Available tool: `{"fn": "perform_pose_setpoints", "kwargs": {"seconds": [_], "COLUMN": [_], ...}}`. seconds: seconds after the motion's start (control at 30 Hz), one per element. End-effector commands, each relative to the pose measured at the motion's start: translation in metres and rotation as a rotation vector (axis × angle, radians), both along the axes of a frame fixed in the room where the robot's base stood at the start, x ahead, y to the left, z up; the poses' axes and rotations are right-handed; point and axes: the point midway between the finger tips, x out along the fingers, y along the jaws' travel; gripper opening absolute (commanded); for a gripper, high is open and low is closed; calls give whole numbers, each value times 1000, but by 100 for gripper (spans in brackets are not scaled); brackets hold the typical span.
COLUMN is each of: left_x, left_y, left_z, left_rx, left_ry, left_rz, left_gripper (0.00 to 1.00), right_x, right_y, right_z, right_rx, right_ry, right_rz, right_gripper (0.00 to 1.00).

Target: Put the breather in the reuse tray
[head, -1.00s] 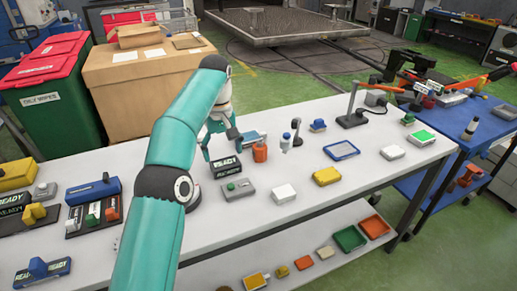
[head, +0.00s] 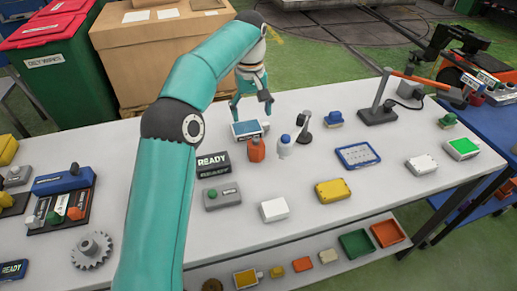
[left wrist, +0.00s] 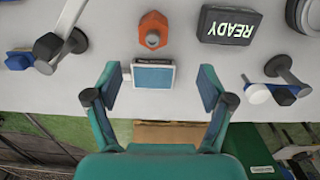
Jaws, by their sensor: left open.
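My left gripper (head: 252,106) is open at the back edge of the white table. Green (head: 357,244) and orange-red (head: 388,233) trays lie on the lower shelf; neither shows a reuse label. My right gripper is not in view.
A cardboard box (head: 165,50) stands behind the table.

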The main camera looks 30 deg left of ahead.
Motion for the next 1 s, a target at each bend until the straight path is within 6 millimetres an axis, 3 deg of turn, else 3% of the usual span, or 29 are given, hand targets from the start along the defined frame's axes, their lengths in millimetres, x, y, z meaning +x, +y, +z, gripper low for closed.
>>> {"fn": "perform_pose_setpoints", "kwargs": {"seconds": [0.03,0.1,0.3,0.67,1.0], "left_x": [3,6,10,13,17], "left_y": [-1,-2,-3,-4,-3], "left_z": [-19,-38,-77,-105,-146], "left_rx": [-1,-1,-1,-1,-1], "left_ry": [8,14,16,18,15], "left_rz": [-2,-3,-5,-8,-8], "left_gripper": [81,81,81,81,81], "right_x": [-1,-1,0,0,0], "right_y": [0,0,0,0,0], "right_z": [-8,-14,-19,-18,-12], "right_rx": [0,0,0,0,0], "right_ry": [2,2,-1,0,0], "right_rz": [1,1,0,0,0], "right_gripper": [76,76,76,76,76]}}
